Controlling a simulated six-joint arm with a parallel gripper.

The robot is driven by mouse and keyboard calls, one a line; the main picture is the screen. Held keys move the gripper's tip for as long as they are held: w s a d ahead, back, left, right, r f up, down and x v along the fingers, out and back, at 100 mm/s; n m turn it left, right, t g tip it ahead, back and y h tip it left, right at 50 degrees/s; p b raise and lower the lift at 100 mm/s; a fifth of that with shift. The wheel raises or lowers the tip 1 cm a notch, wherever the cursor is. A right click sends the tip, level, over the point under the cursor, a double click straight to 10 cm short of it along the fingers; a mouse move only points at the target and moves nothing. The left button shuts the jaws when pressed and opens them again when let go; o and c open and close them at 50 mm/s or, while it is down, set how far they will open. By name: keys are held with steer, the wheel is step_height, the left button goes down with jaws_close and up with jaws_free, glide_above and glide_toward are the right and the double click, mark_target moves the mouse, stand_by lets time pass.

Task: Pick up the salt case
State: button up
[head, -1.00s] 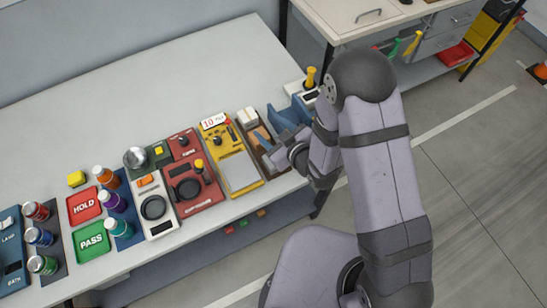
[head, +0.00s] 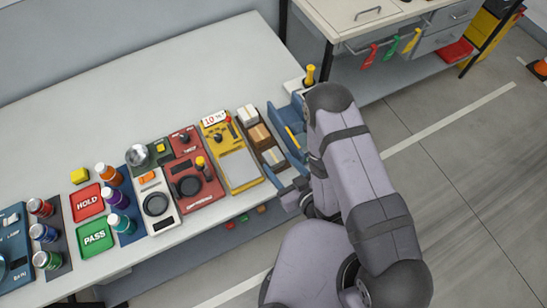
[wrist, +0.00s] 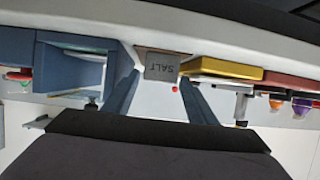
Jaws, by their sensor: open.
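The salt case (wrist: 161,67) is a grey block with "SALT" on its face, upside down in the wrist view. It appears to be the grey-topped case (head: 273,157) at the front end of a brown tray in the head view. My gripper (wrist: 158,88) is open and empty. Its two fingers point at the case from the front, one to each side of it in the wrist view. In the head view my gripper (head: 289,190) is at the bench's front edge, just in front of the tray. Whether the fingers reach past the case's face is unclear.
The brown tray (head: 262,146) also holds a tan case and white cases behind. A blue open holder (head: 287,125) stands close on the right, and a yellow unit (head: 229,150) close on the left. The back of the bench (head: 190,70) is clear.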

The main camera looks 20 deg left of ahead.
mark_target(270, 150)
steer(key=shift+b+x, duration=0.45)
steer(key=shift+x, duration=1.9)
steer(key=c, duration=0.9)
steer(key=shift+r, duration=0.25)
steer(key=shift+r, duration=0.75)
step_height(270, 150, up, 7)
steer(key=shift+f, duration=0.1)
steer(key=shift+r+p, duration=0.65)
steer(key=shift+p, duration=0.3)
